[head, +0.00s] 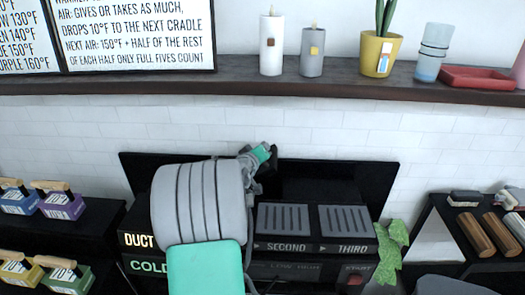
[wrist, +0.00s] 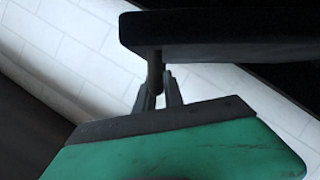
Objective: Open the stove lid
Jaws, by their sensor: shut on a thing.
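The black stove (head: 318,247) stands against the tiled wall, with grey vents marked SECOND and THIRD on top. A wide black panel (head: 335,180), which looks like the stove lid, stands up behind the vents. My gripper (head: 268,164) is in front of this panel, left of its middle; my grey and green arm hides the stove's left part. In the wrist view, my gripper (wrist: 159,80) is shut on a short dark post, apparently the lid's handle, below a thick black slab (wrist: 225,38). The fingertips partly hide the post.
A dark shelf (head: 225,84) above holds candles (head: 271,45), a plant pot (head: 376,54), a cup (head: 431,55) and a red tray (head: 482,78). Labelled blocks (head: 62,205) stand on the left rack, wooden rolls (head: 473,234) on the right. A green cloth (head: 389,252) hangs at the stove's right.

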